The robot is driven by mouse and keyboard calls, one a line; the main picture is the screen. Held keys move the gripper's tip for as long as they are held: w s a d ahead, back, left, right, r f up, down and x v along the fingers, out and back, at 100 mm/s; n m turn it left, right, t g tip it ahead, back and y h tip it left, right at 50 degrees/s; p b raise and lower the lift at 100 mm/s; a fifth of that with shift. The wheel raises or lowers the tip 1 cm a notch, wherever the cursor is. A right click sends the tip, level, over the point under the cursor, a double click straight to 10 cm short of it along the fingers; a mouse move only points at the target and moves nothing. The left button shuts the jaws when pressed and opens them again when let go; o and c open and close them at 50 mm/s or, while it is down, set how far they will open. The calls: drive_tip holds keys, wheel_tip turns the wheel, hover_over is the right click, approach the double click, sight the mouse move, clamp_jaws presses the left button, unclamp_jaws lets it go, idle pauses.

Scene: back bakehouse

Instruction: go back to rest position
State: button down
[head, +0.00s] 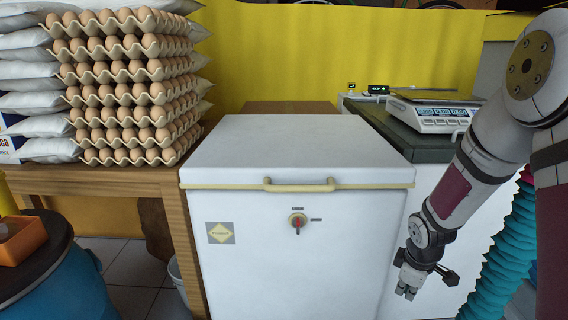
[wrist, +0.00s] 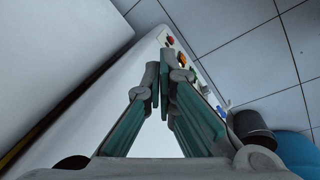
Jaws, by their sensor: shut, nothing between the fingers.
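My gripper (head: 406,291) hangs low at the end of my arm on the right of the head view, pointing down. It is to the right of the white chest freezer (head: 250,255) and apart from its front. In the wrist view my gripper (wrist: 165,85) has its two fingers brought together at the tips, with nothing held between them. The floor tiles and a white cabinet side show beyond the fingers.
The freezer has a closed lid with a handle (head: 300,185). Stacked egg trays (head: 130,85) stand on a wooden table (head: 100,180) at left. A scale (head: 435,112) sits on a dark counter. A blue barrel (head: 60,285) stands front left. Tiled floor shows between barrel and table.

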drive_tip(key=s+a+r+m+g, duration=0.1)
drive_tip(key=s+a+r+m, duration=0.3)
drive_tip(key=s+r, duration=0.7)
drive_tip(key=s+a+r+m+g, duration=0.1)
drive_tip(key=s+a+r+m, duration=0.25)
drive_tip(key=s+r, duration=0.75)
drive_tip(key=s+a+r+m+y, duration=0.1)
drive_tip(key=s+a+m, duration=0.1)
drive_tip(key=s, duration=0.5)
drive_tip(key=s+a+r+m, duration=0.2)
drive_tip(key=s, duration=0.5)
wheel_tip(320, 180, up, 34)
drive_tip(key=n+t+p, duration=0.1)
drive_tip(key=t+p, duration=0.2)
drive_tip(key=p, duration=2.9)
drive_tip(key=shift+w+d+f+t, duration=0.25)
drive_tip(key=shift+d+t, duration=0.05)
